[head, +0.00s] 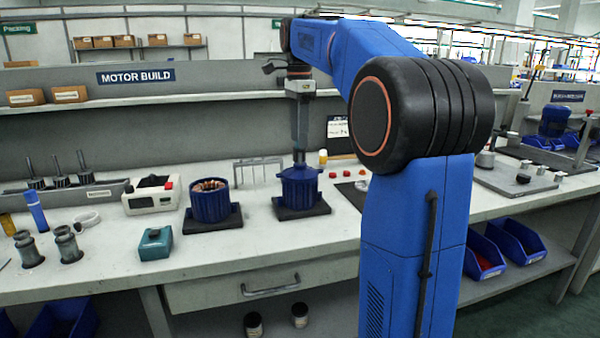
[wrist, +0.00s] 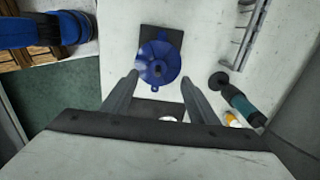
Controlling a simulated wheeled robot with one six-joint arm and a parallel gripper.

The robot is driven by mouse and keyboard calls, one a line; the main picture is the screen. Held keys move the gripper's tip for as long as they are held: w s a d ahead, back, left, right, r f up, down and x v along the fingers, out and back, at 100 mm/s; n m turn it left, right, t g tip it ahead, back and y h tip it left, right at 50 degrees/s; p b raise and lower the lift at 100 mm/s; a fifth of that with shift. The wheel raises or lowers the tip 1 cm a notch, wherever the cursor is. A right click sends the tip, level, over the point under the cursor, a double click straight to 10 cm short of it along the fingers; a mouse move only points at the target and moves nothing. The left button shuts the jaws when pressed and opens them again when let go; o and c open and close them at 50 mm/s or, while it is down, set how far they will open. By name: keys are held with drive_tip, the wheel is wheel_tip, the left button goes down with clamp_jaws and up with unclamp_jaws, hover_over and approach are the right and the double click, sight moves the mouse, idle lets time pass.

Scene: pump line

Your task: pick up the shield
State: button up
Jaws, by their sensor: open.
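The shield appears to be the blue round cap with small ears and a dark centre hole, seen from above in the wrist view (wrist: 158,63). In the head view it is the top of a blue motor body (head: 300,173) on a dark pad. My gripper (head: 300,154) points straight down above it, its tips close to the top; I cannot tell if they touch it. In the wrist view my gripper (wrist: 159,88) has its fingers apart with nothing between them, the cap lying beyond the tips.
A blue housing with copper windings (head: 209,203) stands to the left. A grey rack (head: 258,168) is behind. A teal block (head: 155,244) and a white-and-black box (head: 150,196) are further left. A teal and black tool (wrist: 236,100) lies right of the gripper in the wrist view.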

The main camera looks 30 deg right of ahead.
sight(300, 158)
drive_tip(key=shift+s+f, duration=0.15)
drive_tip(key=shift+f, duration=1.65)
drive_tip(key=shift+s+f, duration=0.1)
drive_tip(key=shift+f, duration=1.7)
drive_tip(key=shift+c, duration=0.2)
drive_tip(key=c, duration=1.1)
